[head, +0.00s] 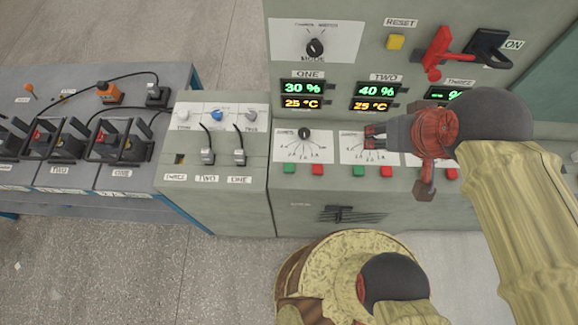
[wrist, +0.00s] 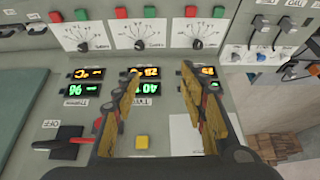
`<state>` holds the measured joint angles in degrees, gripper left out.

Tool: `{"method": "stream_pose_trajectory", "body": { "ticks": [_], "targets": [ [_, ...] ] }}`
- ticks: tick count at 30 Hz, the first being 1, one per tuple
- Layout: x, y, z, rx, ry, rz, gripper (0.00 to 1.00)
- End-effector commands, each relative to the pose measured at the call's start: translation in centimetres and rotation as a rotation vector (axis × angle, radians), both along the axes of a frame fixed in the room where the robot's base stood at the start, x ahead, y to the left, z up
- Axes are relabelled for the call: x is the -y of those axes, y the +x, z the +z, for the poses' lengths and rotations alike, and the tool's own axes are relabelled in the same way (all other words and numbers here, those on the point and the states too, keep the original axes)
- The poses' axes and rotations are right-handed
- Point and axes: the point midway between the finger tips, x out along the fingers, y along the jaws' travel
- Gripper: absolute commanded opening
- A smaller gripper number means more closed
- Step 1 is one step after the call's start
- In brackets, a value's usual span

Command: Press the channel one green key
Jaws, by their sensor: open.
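The channel one green key (head: 289,169) is a small green block on the sloping panel, below the left dial and left of a red key (head: 318,169). In the upside-down wrist view the green key (wrist: 219,11) is near the top edge, right of its red neighbour (wrist: 191,11). My gripper (head: 370,137) hangs in front of the channel two dial, right of and above the key, apart from it. In the wrist view my gripper (wrist: 161,71) has its two fingers spread with nothing between them.
The channel two green key (head: 358,171) and red key (head: 386,171) sit beneath my gripper. The ONE display (head: 301,88) reads 30 % and 25 °C. A yellow reset button (head: 395,42) and a red lever (head: 436,52) are above. A switch box (head: 215,145) stands at left.

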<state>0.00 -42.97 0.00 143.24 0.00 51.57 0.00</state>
Motion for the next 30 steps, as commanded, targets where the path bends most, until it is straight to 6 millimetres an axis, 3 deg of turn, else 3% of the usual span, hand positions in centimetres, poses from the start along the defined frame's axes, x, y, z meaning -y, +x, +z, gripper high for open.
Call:
{"method": "stream_pose_trajectory", "body": {
  "ticks": [21,30],
  "targets": [
    [0.00,0.00,0.00,0.000,0.000,0.000,0.00],
    [0.00,0.00,0.00,0.000,0.000,0.000,0.00]
  ]
}}
